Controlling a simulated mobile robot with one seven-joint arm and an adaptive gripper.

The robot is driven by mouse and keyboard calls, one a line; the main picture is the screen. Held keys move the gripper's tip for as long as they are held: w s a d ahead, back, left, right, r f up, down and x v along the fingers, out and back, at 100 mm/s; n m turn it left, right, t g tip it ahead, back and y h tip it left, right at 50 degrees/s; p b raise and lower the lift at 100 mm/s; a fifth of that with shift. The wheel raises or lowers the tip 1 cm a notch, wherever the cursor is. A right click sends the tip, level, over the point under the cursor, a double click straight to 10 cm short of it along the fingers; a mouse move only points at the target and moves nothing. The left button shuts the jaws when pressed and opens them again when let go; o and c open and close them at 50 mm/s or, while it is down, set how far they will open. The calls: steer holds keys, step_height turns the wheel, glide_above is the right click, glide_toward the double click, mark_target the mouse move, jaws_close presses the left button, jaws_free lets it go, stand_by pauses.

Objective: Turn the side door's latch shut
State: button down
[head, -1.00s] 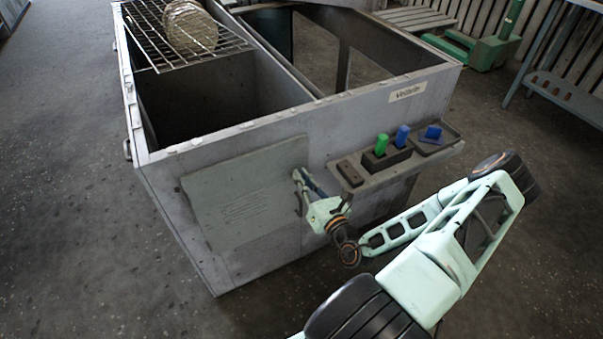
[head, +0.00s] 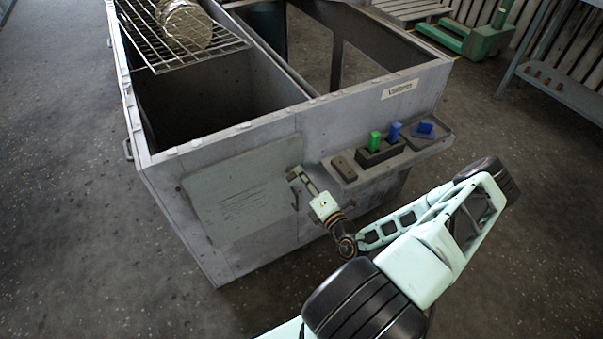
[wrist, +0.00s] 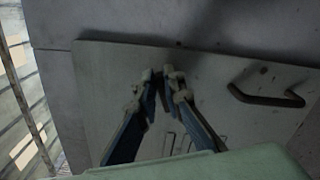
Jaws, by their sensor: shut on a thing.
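The side door (head: 240,190) is a grey-green panel lying against the front wall of the housing, with faint printed lines on it. It also shows in the wrist view (wrist: 100,85). My gripper (head: 294,174) is at the door's upper right edge in the head view. In the wrist view its fingers (wrist: 159,75) come together near the door's edge, shut on the latch. The latch is small and mostly hidden by the fingertips, so its angle cannot be told. A dark bar handle (wrist: 265,97) stands out from the door, apart from the fingers.
A shelf (head: 345,170) with a block holder (head: 383,153), a green peg (head: 375,140) and blue pieces (head: 394,131) juts out right of my gripper. The open-topped housing (head: 230,255) carries a wire rack (head: 150,42). Floor in front is clear.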

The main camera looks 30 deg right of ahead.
steer(key=shift+f+m, duration=0.2)
steer(key=shift+m, duration=0.85)
steer(key=shift+f+m, duration=0.15)
steer(key=shift+m, duration=0.9)
steer(key=c, duration=2)
jaws_free()
steer(key=shift+c, duration=0.2)
steer(key=shift+d+r, duration=0.1)
step_height(320, 180, up, 10)
steer(key=shift+f, duration=0.1)
